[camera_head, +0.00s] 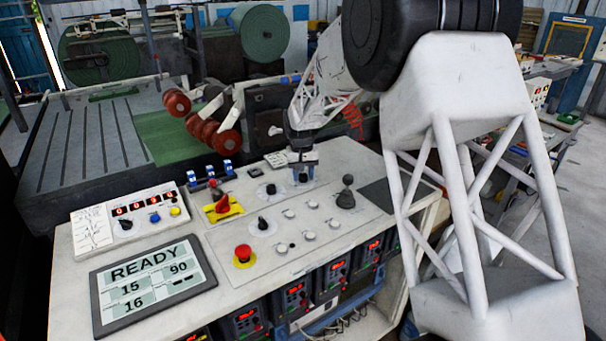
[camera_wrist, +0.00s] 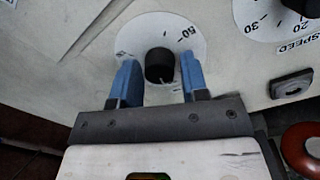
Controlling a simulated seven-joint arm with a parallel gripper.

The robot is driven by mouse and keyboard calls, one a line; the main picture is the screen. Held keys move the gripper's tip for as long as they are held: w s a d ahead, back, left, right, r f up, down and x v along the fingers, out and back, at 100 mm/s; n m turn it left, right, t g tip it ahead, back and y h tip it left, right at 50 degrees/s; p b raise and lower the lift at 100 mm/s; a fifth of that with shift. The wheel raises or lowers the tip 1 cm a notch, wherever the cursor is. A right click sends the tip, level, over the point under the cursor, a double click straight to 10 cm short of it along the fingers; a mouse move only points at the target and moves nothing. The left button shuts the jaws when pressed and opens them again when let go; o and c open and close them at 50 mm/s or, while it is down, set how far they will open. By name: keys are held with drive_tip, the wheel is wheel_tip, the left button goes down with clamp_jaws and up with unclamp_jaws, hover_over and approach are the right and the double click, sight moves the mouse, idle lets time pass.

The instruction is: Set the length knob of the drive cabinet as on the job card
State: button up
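My gripper (camera_head: 302,172) is low over the back of the sloped drive cabinet panel (camera_head: 225,270) in the head view. In the wrist view my gripper (camera_wrist: 160,68) is open, its two blue fingers on either side of a black knob (camera_wrist: 160,66). Narrow gaps seem to show beside the knob; contact cannot be told. The knob sits on a white dial (camera_wrist: 140,33) with a 50 readable; its name label is not visible. A dial marked SPEED (camera_wrist: 268,22) is at the upper right. The white card with handwriting (camera_head: 92,228) is too small to read.
The panel carries a red emergency button (camera_head: 243,253), a red switch on yellow (camera_head: 222,204), a black joystick (camera_head: 346,192) and other black knobs (camera_head: 271,189). A screen (camera_head: 152,283) reads READY, 15, 90, 16. In the wrist view a red round part (camera_wrist: 300,150) is at lower right.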

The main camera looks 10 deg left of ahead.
drive_tip(key=c, duration=0.6)
drive_tip(key=shift+n, duration=0.4)
drive_tip(key=n, duration=1.1)
idle(0.3)
drive_tip(key=o, duration=0.9)
drive_tip(key=shift+o, duration=0.2)
